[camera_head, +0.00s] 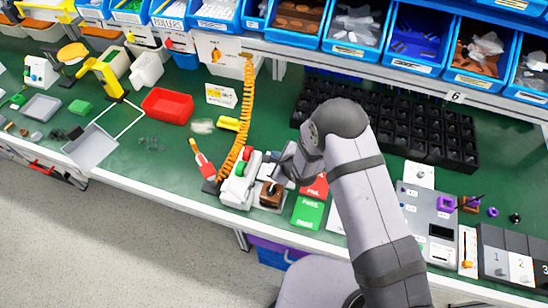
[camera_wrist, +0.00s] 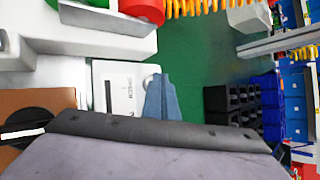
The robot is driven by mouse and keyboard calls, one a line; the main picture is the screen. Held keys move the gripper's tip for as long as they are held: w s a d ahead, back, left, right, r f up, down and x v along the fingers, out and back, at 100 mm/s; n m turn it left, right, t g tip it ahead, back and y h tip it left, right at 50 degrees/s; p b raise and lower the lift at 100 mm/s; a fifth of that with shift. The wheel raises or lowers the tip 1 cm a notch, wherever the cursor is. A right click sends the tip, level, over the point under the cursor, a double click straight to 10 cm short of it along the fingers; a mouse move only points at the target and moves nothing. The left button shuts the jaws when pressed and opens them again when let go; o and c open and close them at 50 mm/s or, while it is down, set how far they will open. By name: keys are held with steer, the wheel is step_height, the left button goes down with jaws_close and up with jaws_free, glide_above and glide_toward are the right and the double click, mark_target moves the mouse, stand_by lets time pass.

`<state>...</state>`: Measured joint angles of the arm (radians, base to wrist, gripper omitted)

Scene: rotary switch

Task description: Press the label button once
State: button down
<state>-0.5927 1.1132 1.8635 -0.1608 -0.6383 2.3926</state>
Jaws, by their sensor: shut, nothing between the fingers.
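My gripper (camera_head: 287,160) is low over the bench, beside a white machine (camera_head: 240,180) with green and red parts. In the wrist view my gripper's blue-grey fingertips (camera_wrist: 161,92) are together and empty. Just left of them is a small white device (camera_wrist: 122,96) with a dark slot and small lettering. A round pale knob or button (camera_wrist: 151,69) sits at its right edge, close to the fingertips; I cannot tell whether they touch. I cannot tell for sure which part is the label button. In the head view my gripper and arm cover much of this spot.
A brown block device (camera_head: 270,193) stands just in front of my gripper. Red and green cards (camera_head: 308,211) lie to its right. A black compartment tray (camera_head: 440,135) is behind my arm. An orange coiled cord (camera_head: 247,100) runs up from the white machine.

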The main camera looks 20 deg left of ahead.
stand_by(0.3)
steer(key=shift+r+p, duration=0.6)
steer(key=shift+r, duration=0.2)
steer(key=shift+r, duration=0.15)
steer(key=shift+r+p, duration=1.85)
steer(key=shift+r, duration=0.55)
